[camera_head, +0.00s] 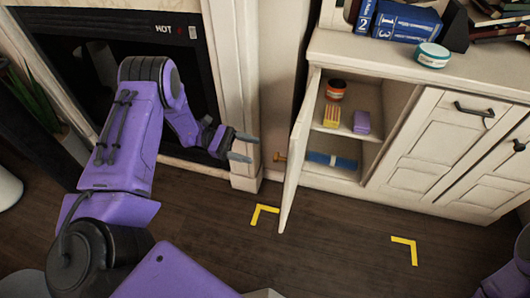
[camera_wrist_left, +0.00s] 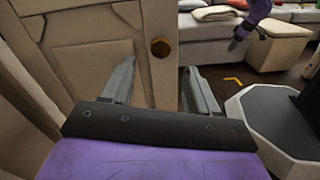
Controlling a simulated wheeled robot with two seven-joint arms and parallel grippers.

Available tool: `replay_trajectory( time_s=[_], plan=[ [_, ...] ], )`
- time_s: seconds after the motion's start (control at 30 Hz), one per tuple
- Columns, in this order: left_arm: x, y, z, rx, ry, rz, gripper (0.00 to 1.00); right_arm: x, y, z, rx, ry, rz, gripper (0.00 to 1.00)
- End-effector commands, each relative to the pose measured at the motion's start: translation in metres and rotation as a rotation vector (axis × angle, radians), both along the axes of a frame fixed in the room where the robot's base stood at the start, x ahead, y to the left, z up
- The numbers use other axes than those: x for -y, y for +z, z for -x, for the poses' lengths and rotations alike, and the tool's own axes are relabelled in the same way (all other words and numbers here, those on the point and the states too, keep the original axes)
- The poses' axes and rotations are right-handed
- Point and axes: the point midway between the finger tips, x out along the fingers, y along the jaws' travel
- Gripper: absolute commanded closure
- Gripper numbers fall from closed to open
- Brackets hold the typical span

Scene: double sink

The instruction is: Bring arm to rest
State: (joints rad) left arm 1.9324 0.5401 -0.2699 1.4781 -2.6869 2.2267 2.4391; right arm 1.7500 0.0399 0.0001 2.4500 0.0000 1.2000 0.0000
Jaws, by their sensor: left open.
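My left gripper (camera_head: 245,148) is open and empty, in front of the fireplace surround, left of the open cabinet door (camera_head: 296,150). The door's round knob (camera_head: 279,157) points toward the gripper, with a gap between them. In the left wrist view, my left gripper (camera_wrist_left: 158,72) shows both fingers apart, and the knob (camera_wrist_left: 160,47) appears between them, farther off on the beige door (camera_wrist_left: 90,60). My right gripper (camera_wrist_left: 235,44) shows small at the upper right there; its jaws are too small to judge. In the head view only part of my right arm shows at the lower right.
The open cabinet (camera_head: 375,97) holds an orange-brown jar, a yellow item, a purple item and a blue roll. Books (camera_head: 400,20) and a round tin (camera_head: 432,55) stand on top. The dark fireplace (camera_head: 100,65) is behind my left arm. Yellow corner marks (camera_head: 405,250) lie on clear floor.

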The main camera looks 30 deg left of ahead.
Motion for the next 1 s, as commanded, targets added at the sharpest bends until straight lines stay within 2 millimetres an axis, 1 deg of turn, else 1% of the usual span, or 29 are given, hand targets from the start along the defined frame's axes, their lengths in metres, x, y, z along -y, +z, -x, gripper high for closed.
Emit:
replay_trajectory(
  time_s=[0.03, 0.17, 0.63, 0.73, 0.77, 0.8, 0.87, 0.9, 0.97, 1.0],
  plan=[
    [-0.006, 0.0, 0.001, 0.0, 0.0, 0.0, 0.41, 0.0, 0.0, 0.0, 0.0, 0.0, 0.0, 0.57],
    [-0.013, 0.0, 0.003, 0.0, -0.001, 0.0, 0.41, 0.0, 0.0, 0.0, 0.0, 0.0, 0.0, 0.57],
    [-0.013, 0.0, 0.003, 0.0, -0.002, -0.001, 0.41, 0.0, 0.0, 0.0, 0.0, 0.0, 0.0, 0.57],
    [-0.013, 0.0, 0.003, 0.051, -0.003, -0.013, 0.41, 0.0, 0.0, 0.0, 0.0, 0.0, 0.0, 0.57],
    [-0.013, -0.002, 0.004, 0.097, -0.006, -0.031, 0.41, 0.0, 0.0, 0.0, 0.0, 0.0, 0.0, 0.57],
    [-0.013, -0.004, 0.002, 0.19, 0.001, -0.063, 0.41, 0.0, 0.0, 0.0, 0.0, 0.0, 0.0, 0.57],
    [-0.015, -0.008, -0.007, 0.386, 0.063, -0.13, 0.41, 0.0, 0.0, 0.0, 0.0, 0.0, 0.0, 0.57],
    [-0.014, -0.011, -0.015, 0.532, 0.138, -0.186, 0.41, 0.0, 0.0, 0.0, 0.0, 0.0, 0.0, 0.57],
    [-0.012, -0.017, -0.03, 0.747, 0.271, -0.304, 0.41, 0.0, 0.0, 0.0, 0.0, 0.0, 0.0, 0.57],
    [-0.009, -0.023, -0.039, 0.865, 0.354, -0.402, 0.41, 0.0, 0.0, 0.0, 0.0, 0.0, 0.0, 0.57]
  ],
)
